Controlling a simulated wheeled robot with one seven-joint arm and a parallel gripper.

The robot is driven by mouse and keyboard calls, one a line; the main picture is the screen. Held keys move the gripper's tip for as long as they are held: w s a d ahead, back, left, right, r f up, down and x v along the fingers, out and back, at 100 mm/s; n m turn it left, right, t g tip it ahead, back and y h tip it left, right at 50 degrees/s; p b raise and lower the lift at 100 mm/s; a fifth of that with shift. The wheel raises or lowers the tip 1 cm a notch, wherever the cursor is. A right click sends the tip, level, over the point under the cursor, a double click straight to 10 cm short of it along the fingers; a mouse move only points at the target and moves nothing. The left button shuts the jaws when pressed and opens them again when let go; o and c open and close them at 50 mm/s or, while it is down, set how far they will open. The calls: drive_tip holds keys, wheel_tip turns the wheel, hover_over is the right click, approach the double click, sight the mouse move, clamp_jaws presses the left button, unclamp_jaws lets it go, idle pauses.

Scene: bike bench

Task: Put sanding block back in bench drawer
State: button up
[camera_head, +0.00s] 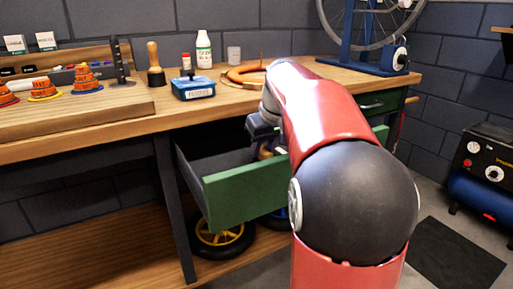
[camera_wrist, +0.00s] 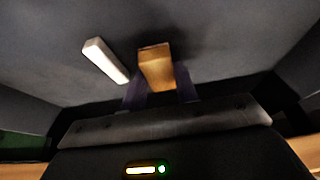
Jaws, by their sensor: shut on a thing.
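The sanding block (camera_wrist: 156,68) shows in the wrist view as a tan block between the two purple-dark fingers of my gripper (camera_wrist: 161,84). My gripper is shut on it. In the head view the green-fronted bench drawer (camera_head: 245,188) is pulled open under the bench top. My gripper (camera_head: 268,150) is at the drawer, low behind its front panel, and my own arm hides most of it. The wrist view shows the grey drawer floor (camera_wrist: 225,50) beyond the block. I cannot tell whether the block touches the floor.
A pale bar-shaped thing (camera_wrist: 106,60) lies in the drawer, left of the block. The wooden bench top (camera_head: 125,127) is above and behind the drawer, with a blue box (camera_head: 193,89) and a white bottle (camera_head: 204,50) on it. A wheel (camera_head: 222,240) is below the drawer.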

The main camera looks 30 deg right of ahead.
drive_tip(key=w, duration=0.4)
drive_tip(key=shift+w+p, duration=0.1)
drive_tip(key=shift+p, duration=0.25)
drive_tip(key=shift+f+b, duration=0.3)
drive_tip(key=shift+f, duration=0.35)
drive_tip(key=shift+s, duration=0.2)
drive_tip(key=shift+f, duration=0.1)
drive_tip(key=o, duration=1)
drive_tip(key=shift+c, duration=0.2)
